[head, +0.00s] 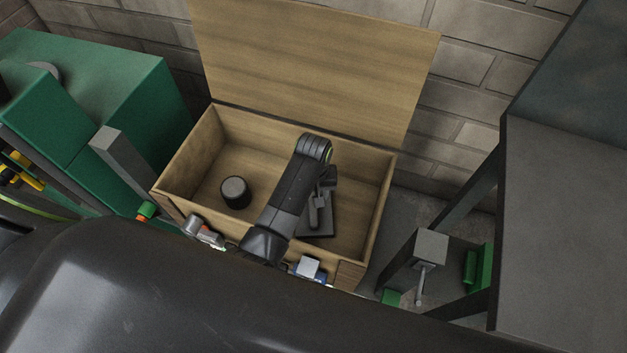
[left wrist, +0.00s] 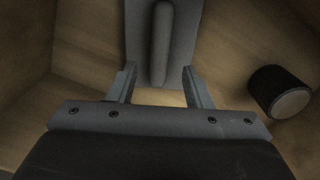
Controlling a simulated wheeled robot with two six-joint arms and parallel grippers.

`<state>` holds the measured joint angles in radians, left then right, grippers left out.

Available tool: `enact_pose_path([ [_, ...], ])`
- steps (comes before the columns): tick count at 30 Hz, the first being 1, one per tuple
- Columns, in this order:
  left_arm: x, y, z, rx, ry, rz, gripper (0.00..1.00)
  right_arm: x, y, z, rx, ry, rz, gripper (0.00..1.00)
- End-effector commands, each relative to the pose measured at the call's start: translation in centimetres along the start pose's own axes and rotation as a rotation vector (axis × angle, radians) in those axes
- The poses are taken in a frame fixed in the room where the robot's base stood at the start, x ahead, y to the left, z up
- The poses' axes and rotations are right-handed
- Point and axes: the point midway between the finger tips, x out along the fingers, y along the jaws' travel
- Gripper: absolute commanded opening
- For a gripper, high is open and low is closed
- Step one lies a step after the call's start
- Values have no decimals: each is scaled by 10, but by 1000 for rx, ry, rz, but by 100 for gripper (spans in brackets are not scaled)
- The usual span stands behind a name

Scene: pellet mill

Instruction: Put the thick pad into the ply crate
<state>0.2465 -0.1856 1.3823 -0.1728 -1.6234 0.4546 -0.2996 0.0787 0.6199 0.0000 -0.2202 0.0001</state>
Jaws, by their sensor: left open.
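The ply crate (head: 375,215) is a wooden box with its lid (head: 310,55) raised against the wall. A flat dark grey pad with a raised rib (head: 320,229) lies inside on the right part of the crate floor; it also shows in the left wrist view (left wrist: 185,25). My left arm reaches over the front wall, and my left gripper (left wrist: 159,72) is down inside the crate. Its fingers are apart, near the pad's near end, with the rib ahead between them and nothing visibly clamped. My arm partly hides the pad in the head view. My right gripper is not seen.
A dark cylinder (head: 235,192) stands in the left part of the crate, right of the gripper in the left wrist view (left wrist: 280,92). Small metal and blue objects sit along the crate's front. A green machine (head: 120,110) is left; a grey table (head: 565,220) is right.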

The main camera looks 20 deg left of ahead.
Motion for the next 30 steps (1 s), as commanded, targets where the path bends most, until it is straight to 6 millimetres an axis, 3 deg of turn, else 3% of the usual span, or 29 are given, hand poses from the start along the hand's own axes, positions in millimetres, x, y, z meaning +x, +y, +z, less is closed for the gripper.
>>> enact_pose_path([
  [3,-26,1,-1,0,3,2,45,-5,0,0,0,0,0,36],
  [9,-51,1,0,1,1,0,45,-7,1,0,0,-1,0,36],
  [30,-58,0,0,1,0,0,45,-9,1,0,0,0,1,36],
])
